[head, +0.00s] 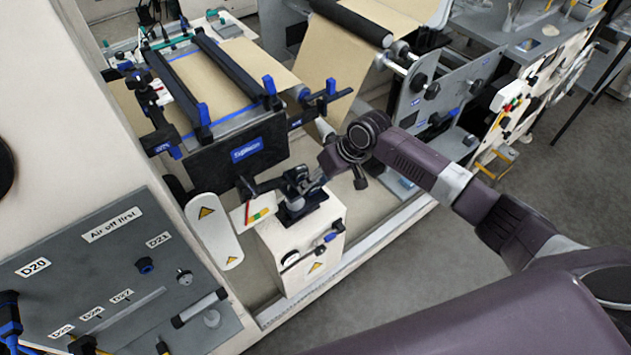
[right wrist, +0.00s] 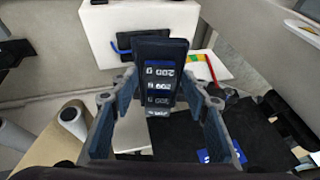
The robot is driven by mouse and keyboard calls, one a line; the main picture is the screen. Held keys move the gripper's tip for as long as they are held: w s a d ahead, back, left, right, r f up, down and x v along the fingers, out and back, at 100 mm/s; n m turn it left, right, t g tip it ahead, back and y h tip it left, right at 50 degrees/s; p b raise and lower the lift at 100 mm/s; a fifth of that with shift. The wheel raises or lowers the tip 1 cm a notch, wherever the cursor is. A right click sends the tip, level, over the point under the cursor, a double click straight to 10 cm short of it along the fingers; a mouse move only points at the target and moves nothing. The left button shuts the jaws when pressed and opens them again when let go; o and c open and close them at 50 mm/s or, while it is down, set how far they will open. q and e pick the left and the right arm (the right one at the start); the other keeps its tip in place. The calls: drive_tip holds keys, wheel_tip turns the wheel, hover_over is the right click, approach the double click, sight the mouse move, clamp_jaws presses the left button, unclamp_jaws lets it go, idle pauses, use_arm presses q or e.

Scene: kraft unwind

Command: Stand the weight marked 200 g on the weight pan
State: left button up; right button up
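A dark block with upside-down weight labels (right wrist: 160,62), one appearing to read 200 g, lies between the fingers of my right gripper (right wrist: 158,92) in the right wrist view. The fingers are spread on either side of it, with no clear grip on anything. In the head view my right gripper (head: 312,184) is low over dark fittings (head: 300,207) on a small white cabinet (head: 318,255). It partly hides them. I cannot single out the 200 g weight or the weight pan in the head view. My left gripper is out of view.
A card with coloured bands (head: 260,213) is beside the fittings; it also shows in the right wrist view (right wrist: 206,66). A black panel (head: 240,152) and brown paper web (head: 235,78) lie behind. A grey control panel (head: 105,265) is at left. Open floor (head: 420,265) is at right.

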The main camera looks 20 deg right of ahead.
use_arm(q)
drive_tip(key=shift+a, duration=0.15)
use_arm(e)
drive_tip(key=shift+o, duration=0.3)
drive_tip(key=v, duration=1.2)
